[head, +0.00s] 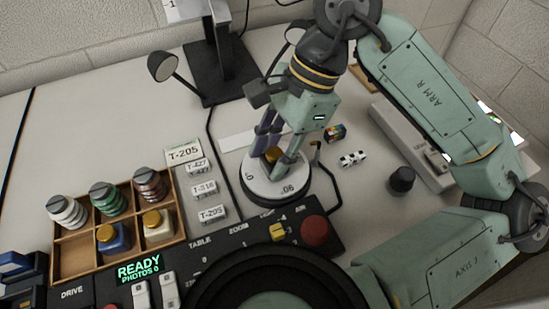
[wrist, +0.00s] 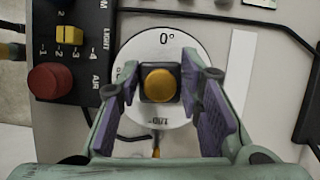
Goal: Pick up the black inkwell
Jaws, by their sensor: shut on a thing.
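The black inkwell (wrist: 160,85), square with a round gold cap, is over the middle of the white round turntable (wrist: 168,45). In the head view its gold cap (head: 272,154) shows between the fingers, and most of its body is hidden. My gripper (head: 268,158) reaches down over the turntable. In the wrist view the purple-padded fingers of my gripper (wrist: 160,80) are shut on the inkwell's left and right sides. I cannot tell whether its base touches the turntable.
A wooden tray (head: 120,242) at left holds thread spools and blue and cream inkwells with gold caps. Label cards (head: 203,188) lie between tray and turntable. The control panel (head: 215,255) is in front.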

